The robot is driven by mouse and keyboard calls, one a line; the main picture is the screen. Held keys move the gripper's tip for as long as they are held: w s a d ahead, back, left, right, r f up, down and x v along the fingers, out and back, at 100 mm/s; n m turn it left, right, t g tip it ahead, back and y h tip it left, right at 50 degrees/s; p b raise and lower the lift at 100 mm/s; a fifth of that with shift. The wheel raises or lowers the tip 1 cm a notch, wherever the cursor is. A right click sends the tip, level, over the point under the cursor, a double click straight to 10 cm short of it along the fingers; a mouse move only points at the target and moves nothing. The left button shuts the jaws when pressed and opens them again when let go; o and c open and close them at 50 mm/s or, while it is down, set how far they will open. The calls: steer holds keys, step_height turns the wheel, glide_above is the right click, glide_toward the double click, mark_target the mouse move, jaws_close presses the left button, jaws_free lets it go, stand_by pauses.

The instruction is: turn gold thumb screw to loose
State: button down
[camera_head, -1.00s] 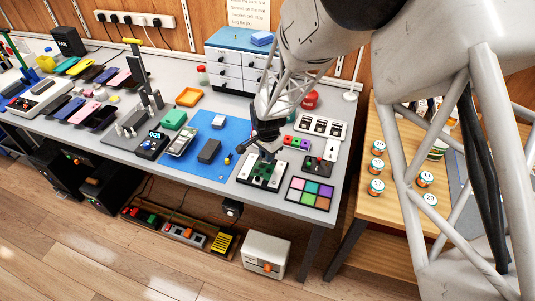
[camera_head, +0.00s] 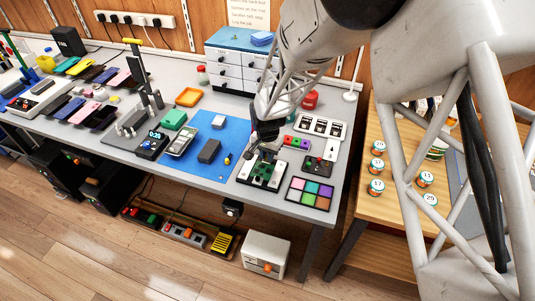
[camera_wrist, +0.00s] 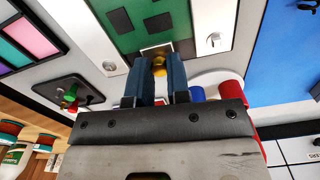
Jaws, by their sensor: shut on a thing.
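The gold thumb screw (camera_wrist: 159,66) shows in the wrist view between the tips of my gripper (camera_wrist: 159,72). The fingers are shut on it, and they cover its sides. It sits at the edge of a green board (camera_wrist: 145,38) flanked by white strips. In the head view my gripper (camera_head: 264,155) points down at the green board (camera_head: 262,171) near the front of the bench. The screw is hidden there behind the gripper, and its turn angle cannot be told.
A grid of coloured squares (camera_head: 310,193) lies to the right of the board. A small dark box with a joystick (camera_head: 318,168) stands close behind it. A blue mat (camera_head: 223,134) with a dark block (camera_head: 209,151) lies to the left. A drawer cabinet (camera_head: 232,70) stands at the back.

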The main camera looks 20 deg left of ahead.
steer(key=n, duration=0.4)
steer(key=shift+n, duration=0.3)
steer(key=n, duration=1)
steer(key=shift+s, duration=0.1)
steer(key=n, duration=0.4)
steer(key=shift+n, duration=0.4)
steer(key=c, duration=1.1)
jaws_free()
